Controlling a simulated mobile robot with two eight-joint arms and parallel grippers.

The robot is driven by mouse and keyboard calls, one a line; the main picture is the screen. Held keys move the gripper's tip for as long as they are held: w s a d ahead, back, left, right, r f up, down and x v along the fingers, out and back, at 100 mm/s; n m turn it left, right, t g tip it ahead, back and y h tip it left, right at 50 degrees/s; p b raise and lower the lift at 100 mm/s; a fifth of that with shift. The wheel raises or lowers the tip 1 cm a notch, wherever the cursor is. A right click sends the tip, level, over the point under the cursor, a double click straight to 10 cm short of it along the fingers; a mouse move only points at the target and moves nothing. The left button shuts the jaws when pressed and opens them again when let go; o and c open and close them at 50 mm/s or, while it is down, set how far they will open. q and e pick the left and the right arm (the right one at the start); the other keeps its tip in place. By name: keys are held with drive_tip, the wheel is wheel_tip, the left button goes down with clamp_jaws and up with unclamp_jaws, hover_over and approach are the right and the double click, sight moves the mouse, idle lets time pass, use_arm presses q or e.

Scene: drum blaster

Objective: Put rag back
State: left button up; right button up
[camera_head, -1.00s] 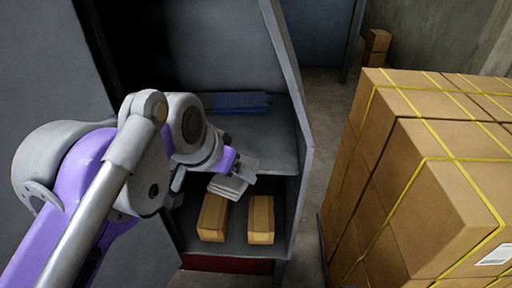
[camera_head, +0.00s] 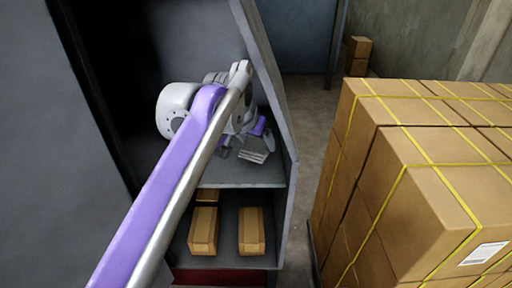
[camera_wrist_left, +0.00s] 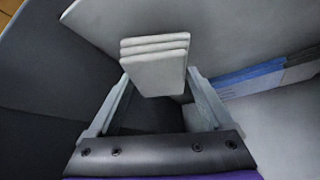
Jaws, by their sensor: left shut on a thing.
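The rag (camera_head: 253,156) is a folded, layered pale grey cloth. It also shows at the top middle of the left wrist view (camera_wrist_left: 154,62), between the two fingers. My left gripper (camera_head: 262,145) is shut on the rag and holds it inside the upper compartment of the grey cabinet (camera_head: 285,120), just over the shelf (camera_head: 240,178) near its front right. I cannot tell whether the rag touches the shelf. My right gripper is in no view.
Tan boxes (camera_head: 203,231) sit in the lower compartment. A blue folded stack (camera_wrist_left: 250,77) lies on the shelf in the wrist view. The cabinet's right wall is close to the gripper. Strapped cartons (camera_head: 430,130) stand at the right, across a narrow floor gap.

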use_arm(q)
drive_tip(key=shift+s+f, duration=0.1)
drive_tip(key=shift+f, duration=1.1)
drive_tip(key=shift+f, duration=0.1)
drive_tip(key=o, duration=1.1)
drive_tip(key=shift+a+r, duration=0.1)
drive_tip(key=shift+r, duration=0.15)
drive_tip(key=v, duration=1.1)
drive_tip(key=shift+s+a+r+p, duration=0.1)
drive_tip(key=shift+s+r+p, duration=0.15)
drive_tip(key=shift+p, duration=0.15)
